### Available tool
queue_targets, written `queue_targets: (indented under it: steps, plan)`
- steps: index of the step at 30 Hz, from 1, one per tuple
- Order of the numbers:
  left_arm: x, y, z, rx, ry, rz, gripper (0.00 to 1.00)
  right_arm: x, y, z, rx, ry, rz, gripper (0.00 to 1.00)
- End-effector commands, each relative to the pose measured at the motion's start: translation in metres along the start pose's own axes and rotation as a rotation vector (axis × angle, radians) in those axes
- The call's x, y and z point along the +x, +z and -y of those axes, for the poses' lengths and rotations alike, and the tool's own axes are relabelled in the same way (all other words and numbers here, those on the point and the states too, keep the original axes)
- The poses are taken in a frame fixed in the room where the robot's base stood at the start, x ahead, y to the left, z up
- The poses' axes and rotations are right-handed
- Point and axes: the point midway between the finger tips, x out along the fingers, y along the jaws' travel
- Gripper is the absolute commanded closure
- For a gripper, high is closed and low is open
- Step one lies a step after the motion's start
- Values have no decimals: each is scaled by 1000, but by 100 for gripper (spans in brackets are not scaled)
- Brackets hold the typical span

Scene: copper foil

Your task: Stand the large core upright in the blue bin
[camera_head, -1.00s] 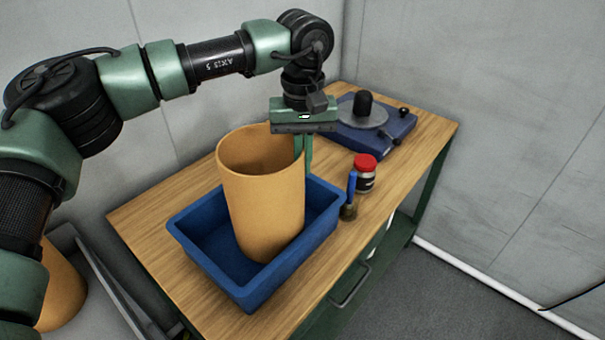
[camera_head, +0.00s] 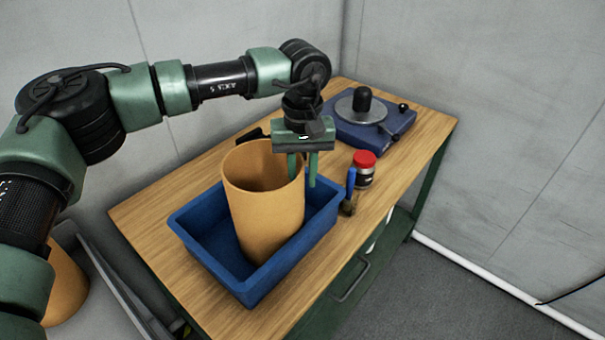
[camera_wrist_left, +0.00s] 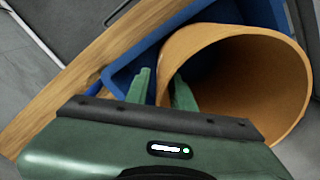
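The large core (camera_head: 262,215), a wide tan tube open at the top, stands about upright in the blue bin (camera_head: 190,255). Its lower end is inside the bin, towards the bin's right side; the far side of its base is hidden. My left gripper (camera_head: 302,178) is open at the core's right rim. In the left wrist view, the gripper (camera_wrist_left: 162,88) has one finger inside the core (camera_wrist_left: 290,90) and one outside, with the wall between them and a gap beside the outer finger. My right gripper is not in view.
A blue device with a round plate (camera_head: 360,107) stands at the table's back right. A red-lidded jar (camera_head: 364,170) and a blue-handled brush (camera_head: 350,190) stand close right of the bin. A black object (camera_head: 250,136) lies behind the core. Another tan core (camera_head: 65,285) is at lower left.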

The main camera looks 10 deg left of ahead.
Motion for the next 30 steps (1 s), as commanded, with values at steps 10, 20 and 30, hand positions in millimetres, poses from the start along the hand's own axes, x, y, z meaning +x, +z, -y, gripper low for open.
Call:
queue_targets:
  steps: [10,20,30]
  plan:
    - [-15,-1,0,-1,1,-3,76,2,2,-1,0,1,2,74]
    - [-84,-1,-1,0,2,-3,76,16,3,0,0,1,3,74]
    - [-122,0,-1,3,0,1,76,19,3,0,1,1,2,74]
